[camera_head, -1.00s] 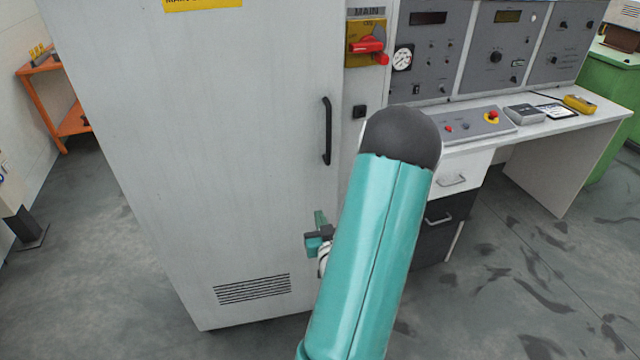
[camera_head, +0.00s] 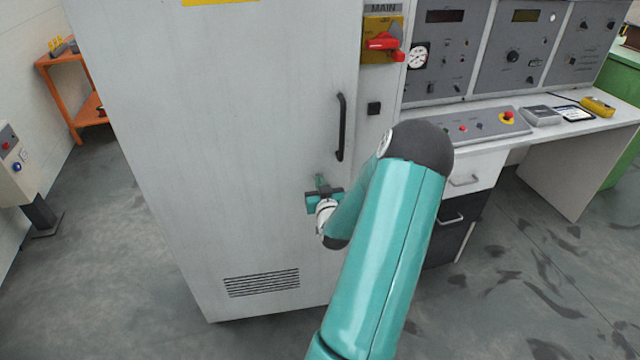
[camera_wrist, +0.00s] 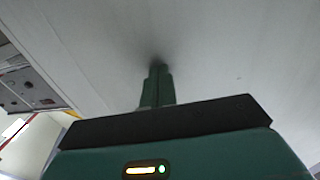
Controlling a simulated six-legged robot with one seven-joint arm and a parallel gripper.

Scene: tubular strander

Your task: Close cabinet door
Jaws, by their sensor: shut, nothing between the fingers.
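The cabinet door (camera_head: 230,150) is a tall light-grey panel with a black vertical handle (camera_head: 341,127) near its right edge and a slotted vent low down. The door looks about flush with the frame; I cannot tell if a small gap remains. My gripper (camera_head: 321,182) is in front of the door, below and a little left of the handle. In the wrist view its green fingers (camera_wrist: 158,72) are together and empty, tips at the door surface with a dark shadow there. Contact looks likely but is not certain. My arm hides the door's lower right edge.
A red rotary switch (camera_head: 383,42) on a yellow plate is right of the door. A control desk (camera_head: 545,130) with gauges and drawers stands to the right. An orange stand (camera_head: 75,95) and a grey pedestal box (camera_head: 15,165) are at left. The floor left of the cabinet is clear.

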